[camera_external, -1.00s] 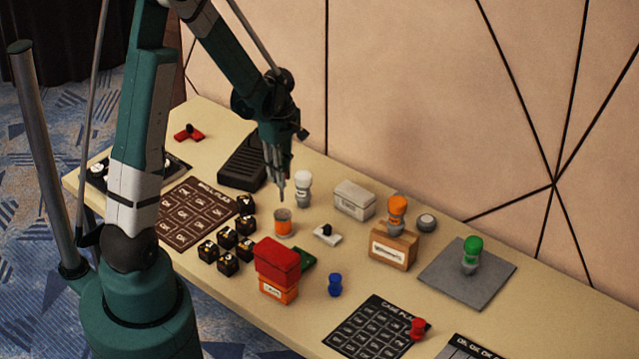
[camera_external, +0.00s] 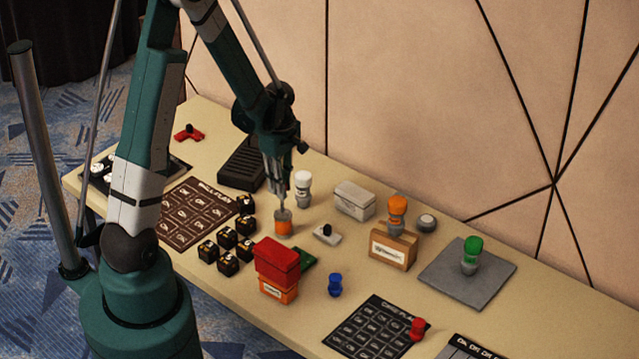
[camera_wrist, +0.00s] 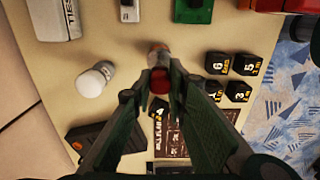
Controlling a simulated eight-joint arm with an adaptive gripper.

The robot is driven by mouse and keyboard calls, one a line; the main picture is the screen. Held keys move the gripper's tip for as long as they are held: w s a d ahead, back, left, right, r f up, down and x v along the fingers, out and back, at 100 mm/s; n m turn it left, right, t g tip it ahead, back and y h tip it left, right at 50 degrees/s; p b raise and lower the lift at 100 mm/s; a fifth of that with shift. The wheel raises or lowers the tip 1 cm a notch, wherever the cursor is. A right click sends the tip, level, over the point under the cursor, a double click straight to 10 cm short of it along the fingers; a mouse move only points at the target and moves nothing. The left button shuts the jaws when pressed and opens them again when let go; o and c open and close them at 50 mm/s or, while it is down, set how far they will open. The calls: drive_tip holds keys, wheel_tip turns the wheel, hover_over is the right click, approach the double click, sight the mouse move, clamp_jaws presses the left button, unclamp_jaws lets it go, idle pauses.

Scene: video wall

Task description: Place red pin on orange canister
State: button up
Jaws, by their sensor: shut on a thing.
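My gripper (camera_external: 281,201) points straight down, with its tips just over the orange canister (camera_external: 284,228). In the wrist view my gripper (camera_wrist: 160,92) is shut on a red pin (camera_wrist: 160,81), whose red end shows between the fingertips. The canister also shows in the wrist view (camera_wrist: 158,55), directly beyond the pin and partly hidden by it. The pin is too small and covered in the external view to tell whether it touches the canister.
A white-topped peg (camera_external: 303,188) stands close behind the canister. Several black cubes (camera_external: 227,238) lie to the left, and a red box on an orange one (camera_external: 276,265) stands in front. A red-headed peg (camera_external: 418,329) stands at the lower right.

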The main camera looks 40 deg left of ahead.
drive_tip(key=shift+f, duration=0.15)
drive_tip(key=o, duration=0.9)
drive_tip(key=shift+r, duration=6.2)
